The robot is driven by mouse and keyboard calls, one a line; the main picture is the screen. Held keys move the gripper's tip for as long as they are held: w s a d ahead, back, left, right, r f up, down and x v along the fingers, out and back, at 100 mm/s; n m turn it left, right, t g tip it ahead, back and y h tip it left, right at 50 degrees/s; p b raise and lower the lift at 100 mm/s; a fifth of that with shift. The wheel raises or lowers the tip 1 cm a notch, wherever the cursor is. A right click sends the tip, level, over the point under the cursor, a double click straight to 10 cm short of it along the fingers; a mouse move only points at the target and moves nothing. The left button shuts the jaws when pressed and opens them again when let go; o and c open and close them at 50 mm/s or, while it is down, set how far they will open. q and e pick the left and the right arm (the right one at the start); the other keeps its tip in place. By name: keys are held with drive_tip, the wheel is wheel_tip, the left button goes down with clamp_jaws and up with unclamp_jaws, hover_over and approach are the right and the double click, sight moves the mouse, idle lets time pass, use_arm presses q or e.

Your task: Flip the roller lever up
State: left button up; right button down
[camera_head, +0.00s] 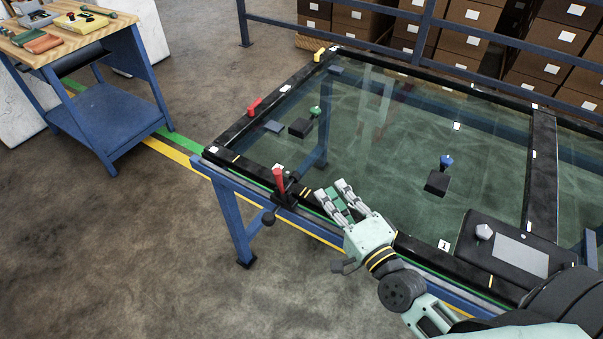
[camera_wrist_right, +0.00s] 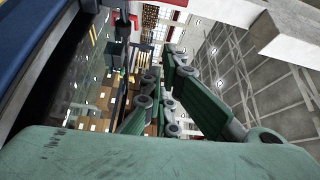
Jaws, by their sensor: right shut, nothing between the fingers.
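A red-handled lever (camera_head: 279,180) stands upright on a dark mount on the front rail of the glass-topped table (camera_head: 222,143), near its left end. In the right wrist view the green fingers (camera_wrist_right: 160,95) show large, with dark and red parts at upper left that I cannot identify for sure. My left gripper is not in view.
Small fixtures with green (camera_head: 314,111) and blue (camera_head: 446,160) knobs sit on the glass. A red handle (camera_head: 254,107) and a yellow one (camera_head: 319,54) sit on the left rail. A control panel (camera_head: 515,250) is at right. A workbench (camera_head: 105,25) stands at left, with open floor between.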

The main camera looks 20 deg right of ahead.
sight(280, 182)
drive_tip(key=shift+d+r, duration=0.1)
drive_tip(key=w+a+p, duration=0.3)
drive_tip(key=w+a, duration=0.2)
drive_tip(key=w, duration=0.3)
idle(0.6)
drive_tip(key=shift+w+d, duration=0.1)
drive_tip(key=shift+a, duration=0.2)
